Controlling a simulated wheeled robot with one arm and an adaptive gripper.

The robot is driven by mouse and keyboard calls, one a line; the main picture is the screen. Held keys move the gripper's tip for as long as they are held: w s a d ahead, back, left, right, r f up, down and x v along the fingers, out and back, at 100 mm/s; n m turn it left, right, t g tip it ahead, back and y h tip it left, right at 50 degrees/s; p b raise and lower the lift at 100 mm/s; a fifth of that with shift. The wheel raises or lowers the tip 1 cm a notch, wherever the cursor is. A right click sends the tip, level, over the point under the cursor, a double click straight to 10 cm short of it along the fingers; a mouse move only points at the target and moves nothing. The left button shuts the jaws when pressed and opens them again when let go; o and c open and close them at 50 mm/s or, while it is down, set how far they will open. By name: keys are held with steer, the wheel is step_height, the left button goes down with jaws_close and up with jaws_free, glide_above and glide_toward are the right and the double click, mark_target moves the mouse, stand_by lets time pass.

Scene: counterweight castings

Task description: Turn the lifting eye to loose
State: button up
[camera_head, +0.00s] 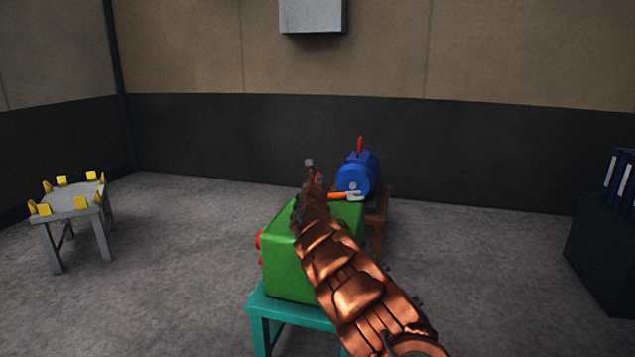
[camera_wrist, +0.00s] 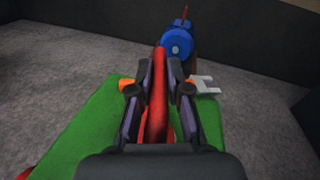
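The green casting (camera_head: 285,262) stands on a teal stand (camera_head: 300,312), and its top fills much of the wrist view (camera_wrist: 85,125). A red upright part, which looks like the lifting eye (camera_wrist: 157,105), stands between my fingers, seen nearly edge-on.
A spanner with a grey fork (camera_head: 354,196) lies beyond my fingers. Behind is a blue cylinder (camera_head: 352,179) with a red top piece, on a brown stand (camera_head: 377,222). A grey table (camera_head: 72,200) with yellow pieces stands left. A dark cabinet (camera_head: 600,250) stands right.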

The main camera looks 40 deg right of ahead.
steer(key=o, duration=0.4)
steer(key=shift+f, duration=0.1)
steer(key=shift+o, duration=0.2)
steer(key=shift+s, duration=0.1)
steer(key=shift+s+a+r, duration=0.3)
steer(key=shift+a, duration=0.05)
steer(key=shift+s+a+f, duration=0.3)
steer(key=shift+s+a, duration=0.5)
steer(key=shift+a, duration=0.15)
steer(key=v, duration=0.8)
steer(key=shift+s, duration=0.3)
steer(key=shift+w, duration=0.1)
steer(key=shift+x, duration=3.5)
